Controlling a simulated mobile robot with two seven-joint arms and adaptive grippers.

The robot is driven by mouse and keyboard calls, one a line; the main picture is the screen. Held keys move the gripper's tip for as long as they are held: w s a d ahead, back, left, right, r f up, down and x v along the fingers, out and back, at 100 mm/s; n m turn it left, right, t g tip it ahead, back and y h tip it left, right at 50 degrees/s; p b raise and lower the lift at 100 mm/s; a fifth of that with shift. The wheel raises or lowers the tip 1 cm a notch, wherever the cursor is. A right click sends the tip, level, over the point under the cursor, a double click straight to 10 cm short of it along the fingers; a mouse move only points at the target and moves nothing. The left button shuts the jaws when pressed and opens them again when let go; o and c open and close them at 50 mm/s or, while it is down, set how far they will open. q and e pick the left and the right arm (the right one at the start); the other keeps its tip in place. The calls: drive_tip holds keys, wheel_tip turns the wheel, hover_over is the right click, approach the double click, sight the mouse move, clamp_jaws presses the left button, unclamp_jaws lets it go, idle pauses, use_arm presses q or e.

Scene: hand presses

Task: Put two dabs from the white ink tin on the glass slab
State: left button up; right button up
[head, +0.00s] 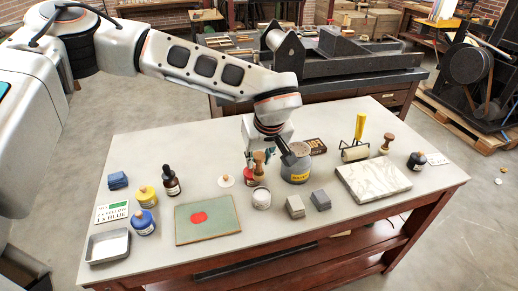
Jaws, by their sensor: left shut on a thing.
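The glass slab (231,230) is a greenish sheet with a thin reddish edge, lying flat at the front left of the table. One red patch of ink (199,218) is on it. A small round white tin (262,198), seemingly the white ink tin, stands just right of the slab's back corner. My left gripper (259,154) is above the table behind this tin. It is shut on what looks like a wooden-handled tool (259,168); the tool's lower end is hard to make out. My right gripper is not in view.
A grey can (295,166) stands close right of the gripper. Grey blocks (296,207), a marble slab (372,180) and a roller (355,153) are farther right.

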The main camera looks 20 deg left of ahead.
sight(263, 176)
use_arm(q)
drive_tip(key=shift+d+f, duration=0.2)
drive_tip(key=shift+d, duration=0.1)
drive_tip(key=shift+d+f, duration=0.1)
drive_tip(key=shift+d, duration=0.05)
drive_tip(key=shift+f, duration=0.15)
drive_tip(key=shift+f+b, duration=2.3)
drive_tip(key=shift+f, duration=0.55)
drive_tip(key=shift+f, duration=0.45)
drive_tip(key=shift+f, duration=0.1)
idle(0.5)
